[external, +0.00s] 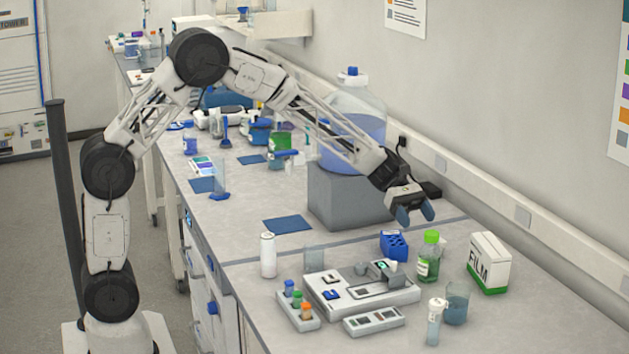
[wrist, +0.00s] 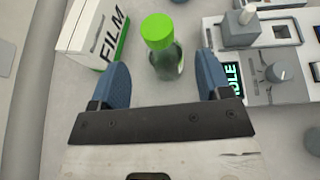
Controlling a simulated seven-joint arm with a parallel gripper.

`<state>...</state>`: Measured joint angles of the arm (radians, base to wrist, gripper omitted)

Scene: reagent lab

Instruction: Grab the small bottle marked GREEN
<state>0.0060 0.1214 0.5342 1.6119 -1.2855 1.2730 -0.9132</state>
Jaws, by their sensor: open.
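A small clear bottle with a bright green cap and green contents (external: 428,258) stands upright on the bench, left of the FILM box in the external view. In the wrist view the bottle (wrist: 162,48) stands ahead of my gripper, between the lines of its two fingers, with its cap towards the camera. Its marking is too small to read. My gripper (external: 412,216) is open and empty, above the bench and a little behind and left of the bottle. Its blue fingers (wrist: 163,80) are spread wide in the wrist view; I cannot tell how far the bottle is from them.
The FILM box (external: 488,262) stands close to the bottle. A blue rack (external: 394,245) and a grey device (external: 362,290) are on its other side. A beaker (external: 457,303) and a white-capped vial (external: 434,322) stand in front. A large blue-liquid carboy (external: 352,125) sits on a grey block.

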